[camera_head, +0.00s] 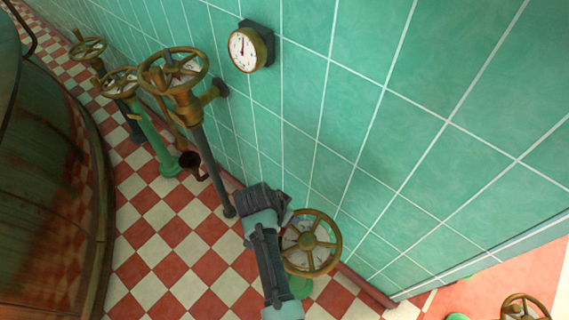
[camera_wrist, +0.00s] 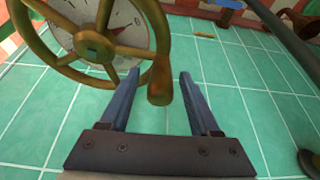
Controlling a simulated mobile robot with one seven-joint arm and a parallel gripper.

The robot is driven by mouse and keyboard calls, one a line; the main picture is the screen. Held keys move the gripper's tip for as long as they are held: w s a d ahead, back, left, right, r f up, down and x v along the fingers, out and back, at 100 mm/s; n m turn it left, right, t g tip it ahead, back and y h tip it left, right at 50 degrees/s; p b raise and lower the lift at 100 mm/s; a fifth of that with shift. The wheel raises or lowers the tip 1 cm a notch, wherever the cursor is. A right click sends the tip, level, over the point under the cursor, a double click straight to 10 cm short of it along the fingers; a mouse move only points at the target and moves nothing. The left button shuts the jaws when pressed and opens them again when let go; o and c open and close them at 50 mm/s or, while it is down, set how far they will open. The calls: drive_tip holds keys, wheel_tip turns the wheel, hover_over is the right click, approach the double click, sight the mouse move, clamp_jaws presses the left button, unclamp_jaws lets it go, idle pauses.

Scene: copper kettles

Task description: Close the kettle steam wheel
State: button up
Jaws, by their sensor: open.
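A brass spoked wheel (camera_head: 308,241) with a pale dial behind its spokes stands low by the green tiled wall, right beside my gripper. A like wheel fills the upper left of the wrist view (camera_wrist: 93,45), with a brass handle knob (camera_wrist: 158,88) at its rim. My gripper (camera_wrist: 160,74) is open, its blue-grey fingers on either side of the knob in that view. I cannot tell whether the fingers touch it or how deep it sits between them. In the head view my dark gripper body (camera_head: 264,201) hides the fingers. No label shows which wheel is the kettle steam wheel.
Several brass wheels stand on posts along the wall, the nearest large one (camera_head: 176,72) at upper left. A round gauge (camera_head: 244,49) hangs on the wall. A big copper kettle (camera_head: 45,190) fills the left. Another wheel (camera_head: 523,310) is at bottom right. Checkered floor (camera_head: 175,265) lies open between.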

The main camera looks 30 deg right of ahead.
drive_tip(key=p+v, duration=0.2)
drive_tip(key=v, duration=1.1)
drive_tip(key=shift+p, duration=0.35)
